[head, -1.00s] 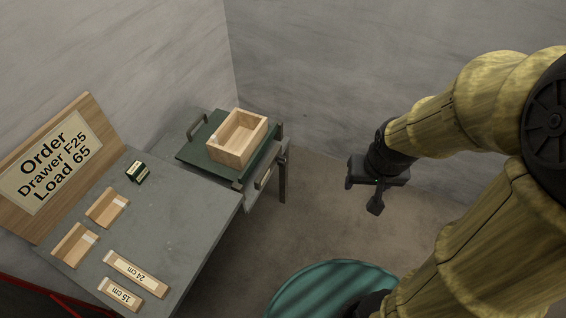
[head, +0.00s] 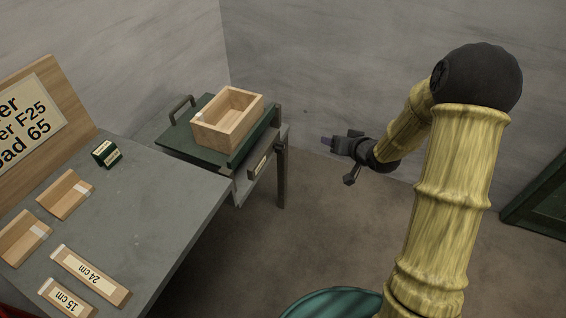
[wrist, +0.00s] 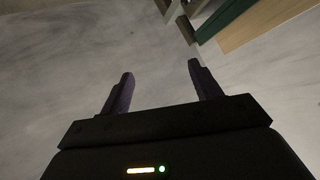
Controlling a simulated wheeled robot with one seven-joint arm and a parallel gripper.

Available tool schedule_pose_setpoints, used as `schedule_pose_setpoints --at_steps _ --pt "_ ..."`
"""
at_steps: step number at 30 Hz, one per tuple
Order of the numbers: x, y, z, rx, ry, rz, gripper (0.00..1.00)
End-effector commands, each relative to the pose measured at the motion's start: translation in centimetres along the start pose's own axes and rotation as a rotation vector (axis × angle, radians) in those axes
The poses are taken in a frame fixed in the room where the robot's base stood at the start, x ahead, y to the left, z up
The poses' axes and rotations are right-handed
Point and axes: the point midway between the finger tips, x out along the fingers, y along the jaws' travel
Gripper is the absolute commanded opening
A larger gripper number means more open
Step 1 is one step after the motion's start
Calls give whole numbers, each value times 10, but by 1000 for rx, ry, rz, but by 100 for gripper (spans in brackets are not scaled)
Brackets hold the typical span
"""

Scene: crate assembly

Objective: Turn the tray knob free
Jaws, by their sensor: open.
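The green tray (head: 180,146) lies on a small grey side table and carries an open wooden box (head: 227,133). A handle (head: 182,105) stands at its far-left end. A small dark piece (head: 281,148) at the table's right corner may be the tray knob; I cannot tell for sure. My gripper (head: 338,160) is open and empty, in the air to the right of the tray and apart from it. In the wrist view its two fingers (wrist: 160,70) are spread, with the green tray edge (wrist: 222,18) at the top right.
A grey workbench (head: 150,205) at the left holds a small dark-green box (head: 106,154), wooden pieces and labelled strips (head: 90,275). An order sign (head: 28,120) stands behind. A teal round top (head: 335,303) is at the bottom. Floor between is clear.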

Motion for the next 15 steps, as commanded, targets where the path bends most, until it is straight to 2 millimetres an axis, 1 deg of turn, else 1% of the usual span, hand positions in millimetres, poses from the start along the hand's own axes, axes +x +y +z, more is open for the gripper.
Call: schedule_pose_setpoints --at_steps 1,6,12,15 --pt "25 8 22 21 27 -48 63" --pt "72 12 52 98 124 -226 63" --pt "113 17 93 216 225 -457 63" --pt "128 21 115 282 271 -579 63"
